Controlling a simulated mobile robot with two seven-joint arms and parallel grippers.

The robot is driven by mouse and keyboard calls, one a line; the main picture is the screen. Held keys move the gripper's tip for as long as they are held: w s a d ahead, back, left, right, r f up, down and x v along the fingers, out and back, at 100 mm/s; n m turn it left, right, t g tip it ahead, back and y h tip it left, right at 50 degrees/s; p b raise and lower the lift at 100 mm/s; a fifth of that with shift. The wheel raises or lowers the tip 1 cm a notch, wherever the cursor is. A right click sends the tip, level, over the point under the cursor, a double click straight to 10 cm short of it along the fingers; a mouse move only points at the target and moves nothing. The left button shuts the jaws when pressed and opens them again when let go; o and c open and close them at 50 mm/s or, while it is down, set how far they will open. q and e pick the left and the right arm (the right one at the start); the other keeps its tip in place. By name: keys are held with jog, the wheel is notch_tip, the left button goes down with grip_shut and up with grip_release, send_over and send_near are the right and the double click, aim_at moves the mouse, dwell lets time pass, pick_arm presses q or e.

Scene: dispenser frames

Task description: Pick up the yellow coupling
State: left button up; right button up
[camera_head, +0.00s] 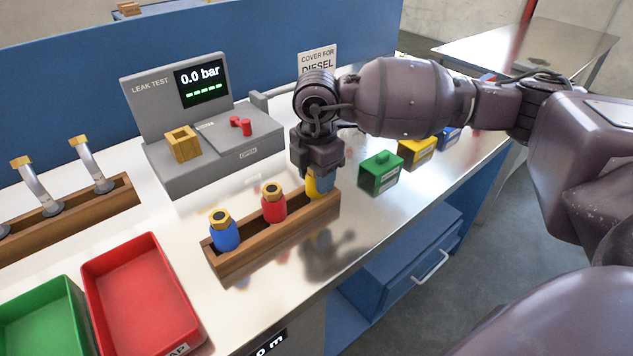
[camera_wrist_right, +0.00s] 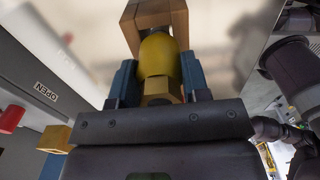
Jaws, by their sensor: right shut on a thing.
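The yellow coupling (camera_head: 312,188) is at the right end of the wooden rack (camera_head: 275,236), mostly hidden behind my right gripper (camera_head: 320,185) in the head view. In the right wrist view the yellow coupling (camera_wrist_right: 159,58) with its brass nut sits between the two blue fingers of my right gripper (camera_wrist_right: 160,85), which is shut on it. The rack end shows just beyond it. I cannot tell whether the coupling is still seated in the rack. My left gripper is not in view.
A blue coupling (camera_head: 225,234) and a red coupling (camera_head: 273,204) stand in the rack. The leak tester (camera_head: 215,160) is behind. Green (camera_head: 380,174) and yellow (camera_head: 416,152) boxes stand right of the rack. A red tray (camera_head: 140,300) and green tray (camera_head: 45,320) are front left.

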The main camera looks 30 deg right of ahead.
grip_shut()
jog(key=shift+r, duration=0.15)
